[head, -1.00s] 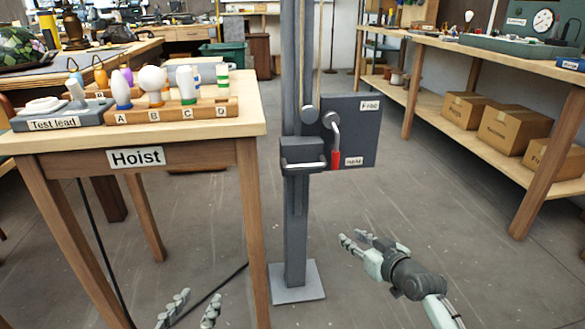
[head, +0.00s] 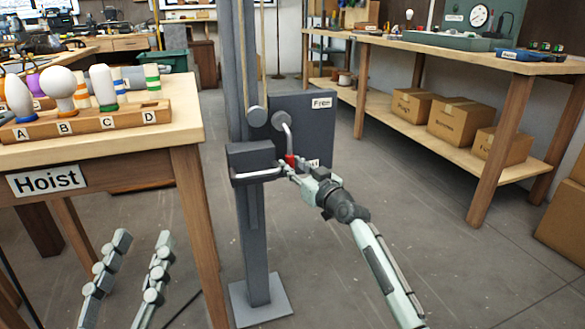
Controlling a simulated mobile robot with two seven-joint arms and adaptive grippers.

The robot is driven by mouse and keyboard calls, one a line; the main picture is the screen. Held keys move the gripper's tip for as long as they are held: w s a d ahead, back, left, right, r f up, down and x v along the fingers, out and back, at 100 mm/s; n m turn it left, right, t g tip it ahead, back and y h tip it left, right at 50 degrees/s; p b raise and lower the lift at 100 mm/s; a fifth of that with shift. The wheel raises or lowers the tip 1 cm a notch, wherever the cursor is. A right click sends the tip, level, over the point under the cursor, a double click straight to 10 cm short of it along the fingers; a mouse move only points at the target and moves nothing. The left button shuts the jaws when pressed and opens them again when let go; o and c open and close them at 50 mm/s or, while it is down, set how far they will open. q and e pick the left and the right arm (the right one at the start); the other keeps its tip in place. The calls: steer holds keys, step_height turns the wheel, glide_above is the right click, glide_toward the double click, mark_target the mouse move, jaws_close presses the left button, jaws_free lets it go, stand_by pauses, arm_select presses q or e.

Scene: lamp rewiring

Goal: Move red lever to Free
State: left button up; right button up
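The red lever (head: 290,160) hangs from a bent metal rod pivoted on a dark panel (head: 290,103) on the hoist post. Its red grip points down, towards the lower label, which my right gripper partly covers. The "Free" label (head: 322,102) is at the panel's upper right. My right gripper (head: 287,168) is at the lower part of the red grip; whether its fingers are closed around it cannot be made out. My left gripper (head: 128,262) is open and empty, low in front of the hoist table.
The hoist table (head: 120,140) at left carries a wooden rack (head: 95,122) with bulbs on labelled spots. A dark block with a metal handle (head: 258,175) sits on the post (head: 258,240) just left of the lever. Shelves with cardboard boxes (head: 455,120) stand at right. The floor between is clear.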

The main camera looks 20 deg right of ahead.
steer(key=shift+w, duration=0.1)
jaws_close()
stand_by(0.4)
